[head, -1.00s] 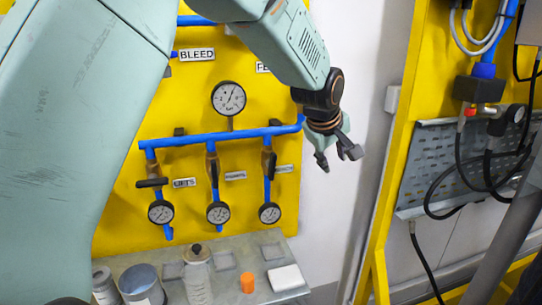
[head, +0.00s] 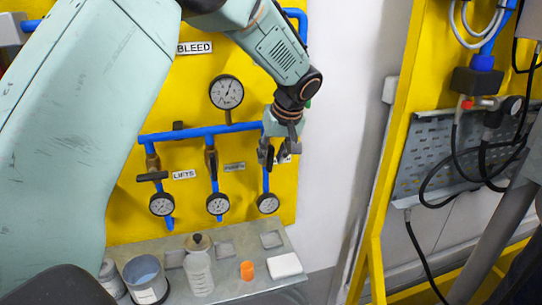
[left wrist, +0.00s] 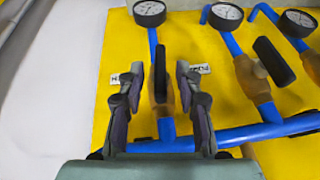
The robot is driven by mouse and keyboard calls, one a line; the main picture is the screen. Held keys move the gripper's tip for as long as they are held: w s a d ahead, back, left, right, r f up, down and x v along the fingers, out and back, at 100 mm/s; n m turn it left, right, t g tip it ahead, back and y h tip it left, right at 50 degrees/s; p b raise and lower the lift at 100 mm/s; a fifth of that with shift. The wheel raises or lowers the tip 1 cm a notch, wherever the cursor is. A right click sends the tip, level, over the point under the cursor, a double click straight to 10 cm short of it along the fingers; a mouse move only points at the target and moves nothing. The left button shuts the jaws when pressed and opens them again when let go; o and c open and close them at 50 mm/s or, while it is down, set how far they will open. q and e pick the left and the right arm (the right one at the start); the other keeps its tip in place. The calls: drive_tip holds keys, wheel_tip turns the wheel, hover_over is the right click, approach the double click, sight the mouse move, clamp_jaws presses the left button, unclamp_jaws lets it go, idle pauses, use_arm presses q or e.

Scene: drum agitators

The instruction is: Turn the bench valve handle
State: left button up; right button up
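My left gripper (head: 279,158) is at the rightmost of the three valves on the yellow panel. In the left wrist view the left gripper (left wrist: 160,70) is open, with one finger on each side of that valve's black handle (left wrist: 160,95). The handle stands in line with its blue pipe, and gaps show between it and both fingers. In the head view the gripper largely hides this handle. A label behind it is partly covered and cannot be fully read. My right gripper is not in view.
The middle valve handle (left wrist: 274,62) is beside it, and the left valve handle (head: 152,177) lies crosswise above the LIFTS gauge. Gauges hang below. A grey shelf (head: 225,262) holds a bottle (head: 198,270), an orange cap (head: 247,271) and a white block (head: 284,266).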

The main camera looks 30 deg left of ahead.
use_arm(q)
drive_tip(key=shift+a+f, duration=0.35)
drive_tip(key=shift+f, duration=0.2)
drive_tip(key=shift+w+f, duration=0.25)
drive_tip(key=shift+s+d+r, duration=0.1)
drive_tip(key=shift+s+r, duration=0.05)
drive_tip(key=c, duration=0.4)
clamp_jaws()
